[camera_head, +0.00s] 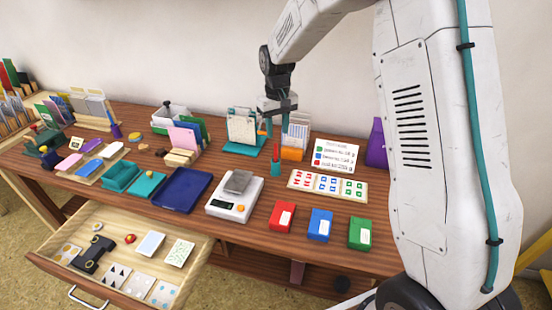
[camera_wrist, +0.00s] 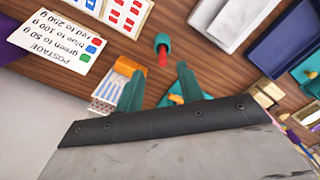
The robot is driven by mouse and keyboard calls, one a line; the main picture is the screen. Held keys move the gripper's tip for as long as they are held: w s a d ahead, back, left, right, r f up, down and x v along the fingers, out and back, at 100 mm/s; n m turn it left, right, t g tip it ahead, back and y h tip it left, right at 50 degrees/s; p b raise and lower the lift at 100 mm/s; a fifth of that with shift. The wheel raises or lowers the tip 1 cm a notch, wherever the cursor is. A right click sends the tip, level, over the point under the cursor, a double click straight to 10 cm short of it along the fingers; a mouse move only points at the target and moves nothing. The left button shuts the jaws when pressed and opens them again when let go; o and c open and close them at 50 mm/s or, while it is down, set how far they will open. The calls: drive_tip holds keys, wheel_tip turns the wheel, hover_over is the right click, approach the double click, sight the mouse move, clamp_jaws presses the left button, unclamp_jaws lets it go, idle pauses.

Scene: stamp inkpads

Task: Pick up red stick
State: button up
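The red stick (camera_head: 276,153) stands upright in a small teal holder (camera_head: 276,169) on the wooden table, just behind the scale. It also shows in the wrist view (camera_wrist: 162,58), its teal holder (camera_wrist: 162,41) beyond it. My gripper (camera_head: 277,130) is above the stick, pointing down, with its two teal fingers apart. In the wrist view my gripper (camera_wrist: 160,70) is open and empty, and the red stick appears in line with the gap between the fingertips. I cannot tell the exact height left between fingertips and stick.
A teal stand with a card (camera_head: 242,130) and an orange-and-white box (camera_head: 295,138) stand close behind my gripper. A postage sign (camera_head: 335,155) and stamp sheets (camera_head: 327,186) are to the right. The scale (camera_head: 236,195) is in front. An open drawer (camera_head: 118,245) juts out at left.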

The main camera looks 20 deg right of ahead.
sight(276, 145)
drive_tip(key=shift+w, duration=0.25)
wheel_tip(276, 145, down, 7)
drive_tip(key=shift+a+f, duration=0.15)
clamp_jaws()
